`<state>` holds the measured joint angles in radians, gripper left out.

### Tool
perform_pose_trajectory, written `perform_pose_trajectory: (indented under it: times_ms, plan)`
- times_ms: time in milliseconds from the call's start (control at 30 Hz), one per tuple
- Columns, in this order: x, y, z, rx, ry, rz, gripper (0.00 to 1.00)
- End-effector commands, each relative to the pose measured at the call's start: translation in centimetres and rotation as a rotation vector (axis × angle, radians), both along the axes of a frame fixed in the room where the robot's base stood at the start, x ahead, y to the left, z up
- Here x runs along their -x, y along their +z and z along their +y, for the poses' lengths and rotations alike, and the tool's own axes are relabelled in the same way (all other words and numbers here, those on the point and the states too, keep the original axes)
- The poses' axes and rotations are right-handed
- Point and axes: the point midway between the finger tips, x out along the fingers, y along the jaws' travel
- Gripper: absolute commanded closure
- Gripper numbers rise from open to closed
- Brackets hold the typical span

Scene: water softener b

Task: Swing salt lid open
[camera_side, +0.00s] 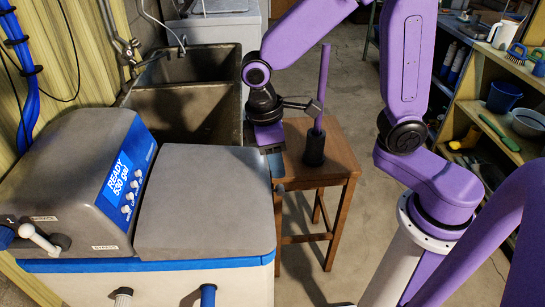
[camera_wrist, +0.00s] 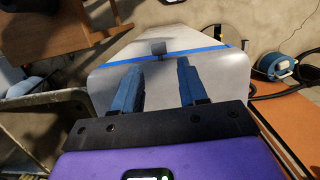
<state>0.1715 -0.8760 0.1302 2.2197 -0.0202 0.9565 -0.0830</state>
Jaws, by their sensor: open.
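The salt lid (camera_side: 205,205) is a broad grey cover, lying shut on top of the water softener tank (camera_side: 150,285), right of the control head (camera_side: 75,165). A small grey tab (camera_side: 280,187) sticks out from the lid's right edge. In the wrist view the same tab (camera_wrist: 158,48) stands beside the blue stripe at the lid's edge. My gripper (camera_side: 276,166) is at the lid's far right corner, pointing down. In the wrist view my gripper (camera_wrist: 158,68) has its two blue fingers apart, with nothing between them but the lid surface behind; the tab appears just beyond the fingertips.
A wooden stool (camera_side: 345,168) stands close to the right of the tank and my gripper. A stone sink (camera_side: 190,110) is behind the softener. Shelves (camera_side: 480,90) with several items line the far right. Concrete floor (camera_side: 385,190) is clear between.

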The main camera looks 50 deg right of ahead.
Motion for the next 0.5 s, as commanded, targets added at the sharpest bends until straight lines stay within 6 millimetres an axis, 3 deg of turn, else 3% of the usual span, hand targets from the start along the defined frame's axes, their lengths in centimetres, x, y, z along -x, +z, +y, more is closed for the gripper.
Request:
perform_pose_trajectory:
  times_ms: [267, 500]
  plan:
    - [-0.6, -0.8, 0.2, 0.007, -0.015, 0.007, 0.57]
    - [-0.2, -3.4, -0.2, 0.009, -0.015, 0.011, 0.57]
